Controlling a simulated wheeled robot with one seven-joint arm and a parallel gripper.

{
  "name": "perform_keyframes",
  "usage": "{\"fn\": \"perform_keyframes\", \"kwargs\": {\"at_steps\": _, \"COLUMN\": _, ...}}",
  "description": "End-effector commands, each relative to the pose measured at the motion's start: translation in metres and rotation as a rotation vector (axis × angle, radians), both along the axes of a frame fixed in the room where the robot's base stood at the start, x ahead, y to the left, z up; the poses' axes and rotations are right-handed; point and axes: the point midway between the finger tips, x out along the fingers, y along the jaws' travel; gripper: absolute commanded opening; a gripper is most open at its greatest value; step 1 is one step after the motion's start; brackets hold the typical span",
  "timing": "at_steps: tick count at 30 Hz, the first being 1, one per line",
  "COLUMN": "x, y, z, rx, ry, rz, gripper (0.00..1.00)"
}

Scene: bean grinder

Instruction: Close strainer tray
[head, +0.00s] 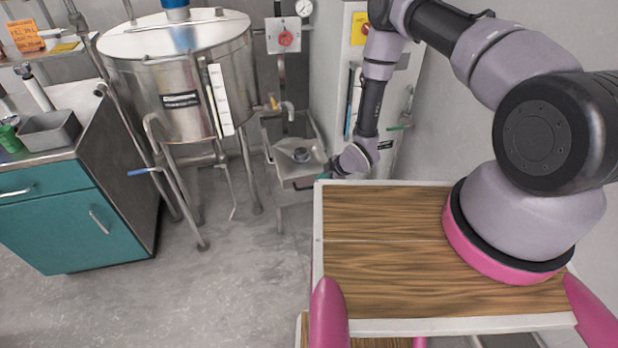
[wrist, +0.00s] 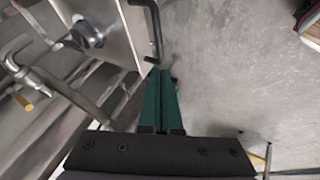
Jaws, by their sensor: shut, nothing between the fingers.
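The strainer tray (head: 298,170) is a pale metal tray with a round dark fitting in it, sticking out below the pipework in the middle of the head view. In the wrist view the tray (wrist: 118,22) is at the upper left, with a dark bar handle (wrist: 155,30) along its edge. My gripper (wrist: 160,74) has green fingers pressed together with nothing between them. Its tips are close to the near end of the handle; I cannot tell whether they touch. In the head view my gripper (head: 325,172) is at the tray's right front corner, largely hidden by my wrist.
A large steel tank (head: 180,85) on legs stands left of the tray. A teal cabinet (head: 65,220) is at the far left. A pale cabinet (head: 345,90) stands behind my arm. The grey floor (head: 230,290) in front of the tray is clear.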

Motion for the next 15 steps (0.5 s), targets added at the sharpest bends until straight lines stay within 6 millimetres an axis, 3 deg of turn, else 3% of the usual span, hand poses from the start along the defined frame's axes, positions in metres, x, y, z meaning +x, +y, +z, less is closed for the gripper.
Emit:
{"fn": "perform_keyframes", "kwargs": {"at_steps": 10, "x": 0.025, "y": 0.037, "z": -0.06, "rx": 0.001, "ry": 0.0, "rz": -0.001, "gripper": 0.0}}
{"fn": "perform_keyframes", "kwargs": {"at_steps": 15, "x": 0.051, "y": 0.044, "z": -0.059, "rx": 0.001, "ry": -0.001, "rz": -0.002, "gripper": 0.0}}
